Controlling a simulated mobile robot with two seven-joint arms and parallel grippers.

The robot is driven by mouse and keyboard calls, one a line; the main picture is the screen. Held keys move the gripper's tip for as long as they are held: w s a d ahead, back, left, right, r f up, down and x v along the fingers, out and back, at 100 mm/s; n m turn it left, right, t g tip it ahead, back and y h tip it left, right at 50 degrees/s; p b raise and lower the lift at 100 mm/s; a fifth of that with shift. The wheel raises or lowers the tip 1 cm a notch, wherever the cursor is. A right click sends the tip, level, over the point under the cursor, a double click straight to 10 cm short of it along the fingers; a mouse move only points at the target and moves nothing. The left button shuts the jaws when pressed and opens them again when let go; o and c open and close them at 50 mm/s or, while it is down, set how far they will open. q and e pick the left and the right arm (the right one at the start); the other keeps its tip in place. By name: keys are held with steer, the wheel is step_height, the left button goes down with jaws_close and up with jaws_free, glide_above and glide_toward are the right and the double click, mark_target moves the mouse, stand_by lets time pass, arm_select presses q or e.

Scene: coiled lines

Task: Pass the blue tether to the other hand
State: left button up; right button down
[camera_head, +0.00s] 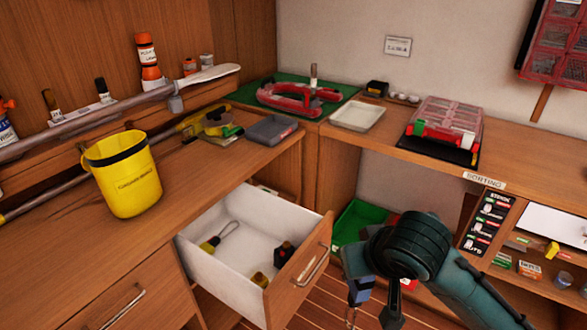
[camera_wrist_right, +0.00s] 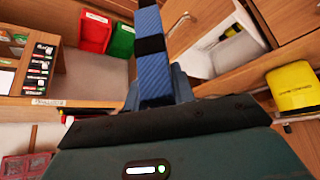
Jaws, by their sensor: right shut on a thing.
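The blue tether (camera_head: 361,289) hangs below my right gripper (camera_head: 374,285) in the head view, in front of the open drawer's right side. In the right wrist view the tether (camera_wrist_right: 152,60) is a blue woven strap with black bands, between the two fingers of my right gripper (camera_wrist_right: 156,90). The gripper is shut on it. A small metal clip or ring seems to hang at the tether's lower end, cut off by the picture's bottom edge. My left gripper is not in view.
An open white drawer (camera_head: 213,270) holds a yellow-handled looped item (camera_head: 210,244) and other small things. A yellow bucket (camera_head: 125,180) stands on the left bench. A green bin (camera_head: 357,222) sits under the corner. The sorting bench (camera_head: 520,155) runs right, with shelves below.

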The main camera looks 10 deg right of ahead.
steer(key=shift+r, duration=0.1)
